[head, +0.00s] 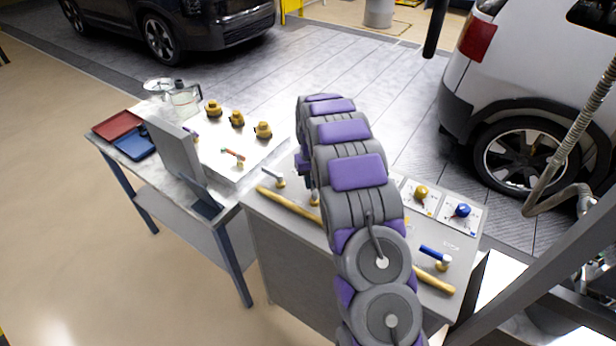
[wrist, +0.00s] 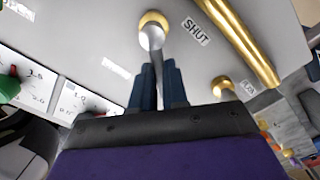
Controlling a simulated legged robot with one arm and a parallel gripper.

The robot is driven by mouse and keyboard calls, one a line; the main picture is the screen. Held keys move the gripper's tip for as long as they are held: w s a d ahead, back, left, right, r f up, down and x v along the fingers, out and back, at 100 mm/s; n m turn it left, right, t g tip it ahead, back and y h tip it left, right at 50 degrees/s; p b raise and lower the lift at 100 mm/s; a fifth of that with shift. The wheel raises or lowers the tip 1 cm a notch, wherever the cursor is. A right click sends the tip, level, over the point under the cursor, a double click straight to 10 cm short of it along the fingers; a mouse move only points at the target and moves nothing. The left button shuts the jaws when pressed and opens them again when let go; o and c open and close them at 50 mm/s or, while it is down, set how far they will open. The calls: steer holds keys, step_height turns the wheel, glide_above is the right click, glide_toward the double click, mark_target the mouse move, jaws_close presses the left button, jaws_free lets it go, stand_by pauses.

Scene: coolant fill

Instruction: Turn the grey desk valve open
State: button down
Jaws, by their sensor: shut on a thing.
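The grey desk valve shows in the wrist view as a pale grey lever (wrist: 154,42) on a round brass hub. The lever runs from the hub down between my gripper's two dark blue fingers (wrist: 158,82). My gripper is shut on this lever. A label reading SHUT (wrist: 196,32) lies to the right of the hub, and the lever does not point at it. In the head view my arm hides the gripper and most of the lever; a brass hub (head: 314,199) shows beside the arm.
A second grey-levered valve (head: 273,177) stands left of my arm, and a blue-levered valve (head: 436,254) stands to the right. A brass pipe (head: 288,204) runs along the desk's near edge. Yellow (head: 421,192) and blue (head: 462,210) knobs sit at the back right.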

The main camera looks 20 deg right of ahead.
steer(key=m, duration=0.1)
steer(key=d+m+p, duration=0.1)
steer(key=m, duration=0.1)
steer(key=m+p, duration=0.1)
steer(key=shift+s+d+r+m, duration=0.15)
steer(key=shift+d+m, duration=0.1)
steer(key=shift+m, duration=0.05)
steer(key=m+p, duration=0.1)
steer(key=m, duration=0.1)
steer(key=s+d+m+p, duration=0.1)
steer(key=m, duration=0.2)
steer(key=shift+s+d, duration=0.15)
steer(key=shift+d, duration=0.05)
steer(key=shift+m, duration=0.4)
steer(key=c, duration=1.1)
jaws_free()
steer(key=shift+c, duration=0.2)
step_height(320, 180, up, 17)
steer(key=p, duration=0.1)
